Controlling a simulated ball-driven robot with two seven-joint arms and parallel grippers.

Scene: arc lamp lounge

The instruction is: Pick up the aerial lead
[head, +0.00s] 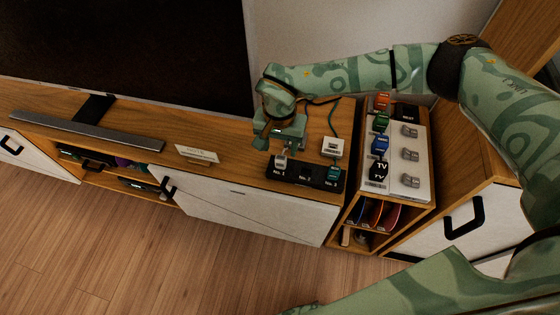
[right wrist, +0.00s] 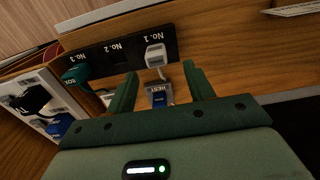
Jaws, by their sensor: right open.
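A black socket strip (head: 291,176) marked No. 1, No. 2 and No. 3 lies along the front of the wooden cabinet top. A white plug (right wrist: 155,54) sits at No. 1, with a pale lead running back from it toward a small tag with a blue label (right wrist: 159,99). No readable label tells me that this is the aerial lead. A teal plug (head: 334,174) sits at No. 3; No. 2 looks empty. My right gripper (right wrist: 160,84) is open, its fingers either side of the lead behind the white plug, apart from it. My left gripper is out of view.
A white tagged block (head: 333,147) with a dark cable stands behind the strip. At right, a pale panel (head: 408,185) carries coloured and grey plugs. A small card (head: 197,154) stands left of the strip, beyond it a soundbar (head: 100,130) below the large screen (head: 130,50).

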